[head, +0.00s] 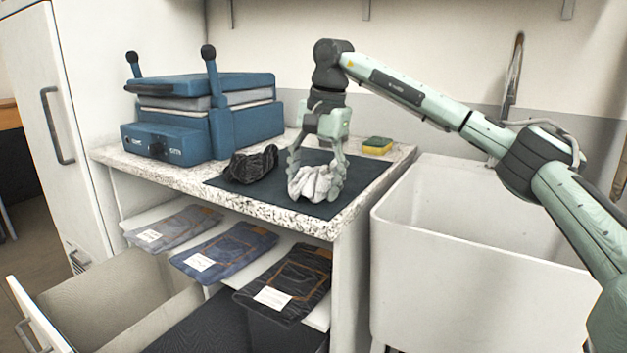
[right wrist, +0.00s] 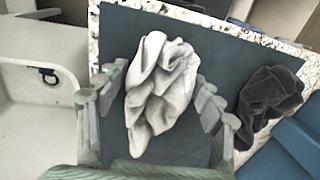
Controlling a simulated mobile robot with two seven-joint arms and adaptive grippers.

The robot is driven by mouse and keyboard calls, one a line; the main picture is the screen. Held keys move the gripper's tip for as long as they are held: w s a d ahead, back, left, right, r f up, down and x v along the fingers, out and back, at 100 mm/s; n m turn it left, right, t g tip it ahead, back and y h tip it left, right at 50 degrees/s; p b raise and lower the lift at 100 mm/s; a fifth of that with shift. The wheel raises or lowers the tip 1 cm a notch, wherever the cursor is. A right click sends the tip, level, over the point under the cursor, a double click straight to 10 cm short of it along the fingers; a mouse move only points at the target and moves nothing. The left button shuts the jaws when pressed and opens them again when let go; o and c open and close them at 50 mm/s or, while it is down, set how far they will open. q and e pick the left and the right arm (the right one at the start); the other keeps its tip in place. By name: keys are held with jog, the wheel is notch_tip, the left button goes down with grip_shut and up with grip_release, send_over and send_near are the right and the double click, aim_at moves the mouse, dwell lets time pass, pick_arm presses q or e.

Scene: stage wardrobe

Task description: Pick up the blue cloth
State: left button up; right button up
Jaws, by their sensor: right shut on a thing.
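My right gripper (head: 317,168) points down over the dark mat (head: 222,184) on the speckled counter. It is shut on a crumpled pale grey-white cloth (head: 316,184), which sits between its fingers at or just above the mat; I cannot tell if it is lifted. The pale cloth also fills the middle of the right wrist view (right wrist: 160,95). A crumpled dark charcoal cloth (head: 252,164) lies on the mat to the left, apart from the gripper, and shows at the right of the wrist view (right wrist: 268,97). No loose crumpled cloth looks plainly blue. My left gripper is out of view.
A blue press machine (head: 170,138) stands at the counter's left. A yellow-green sponge (head: 377,146) lies behind the mat. A white sink (head: 470,270) adjoins the right. Folded jeans (head: 225,250) lie on the shelf below, and an open drawer (head: 110,290) juts out at lower left.

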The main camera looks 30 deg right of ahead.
jog(key=o, duration=0.5)
jog(key=shift+f, duration=0.1)
jog(key=shift+c, duration=0.2)
jog(key=o, duration=0.4)
